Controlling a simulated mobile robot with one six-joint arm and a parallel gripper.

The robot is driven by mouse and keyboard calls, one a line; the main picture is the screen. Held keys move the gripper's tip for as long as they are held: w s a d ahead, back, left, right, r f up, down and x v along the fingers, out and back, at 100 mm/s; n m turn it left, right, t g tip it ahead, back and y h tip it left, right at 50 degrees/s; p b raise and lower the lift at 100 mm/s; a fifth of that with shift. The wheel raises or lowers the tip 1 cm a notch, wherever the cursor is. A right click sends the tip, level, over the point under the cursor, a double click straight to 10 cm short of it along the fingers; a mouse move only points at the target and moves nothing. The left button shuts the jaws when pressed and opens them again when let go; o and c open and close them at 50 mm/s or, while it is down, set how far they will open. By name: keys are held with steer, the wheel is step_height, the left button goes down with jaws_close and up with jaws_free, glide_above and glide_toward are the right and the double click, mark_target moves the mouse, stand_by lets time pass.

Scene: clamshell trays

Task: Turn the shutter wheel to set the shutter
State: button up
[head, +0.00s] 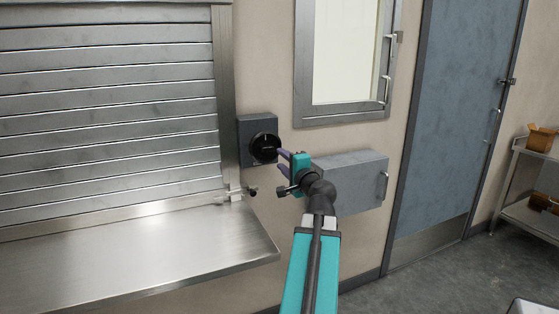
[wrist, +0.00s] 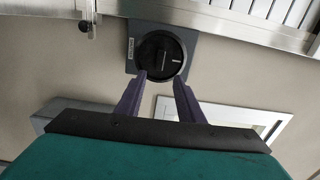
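The shutter wheel is a round black knob (head: 265,147) on a grey wall box (head: 258,125), just right of the shutter frame. In the wrist view the black knob (wrist: 161,56) shows a white mark towards its right side. My gripper (head: 281,160) points at the knob from the right in the head view. In the wrist view its two purple fingers (wrist: 160,78) are spread apart, with their tips at the knob's near edge. Nothing is held between them. I cannot tell whether the tips touch the knob. The slatted metal shutter (head: 110,110) is down to the steel counter.
A steel counter (head: 150,262) juts out below the shutter, with a small latch (head: 236,190) at its right end. A grey wall cabinet (head: 350,180) sits behind my arm. A framed window (head: 345,60), a blue door (head: 450,120) and a shelf with boxes (head: 535,180) are to the right.

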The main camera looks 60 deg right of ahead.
steer(key=shift+b+v, duration=1.6)
steer(key=shift+v, duration=0.5)
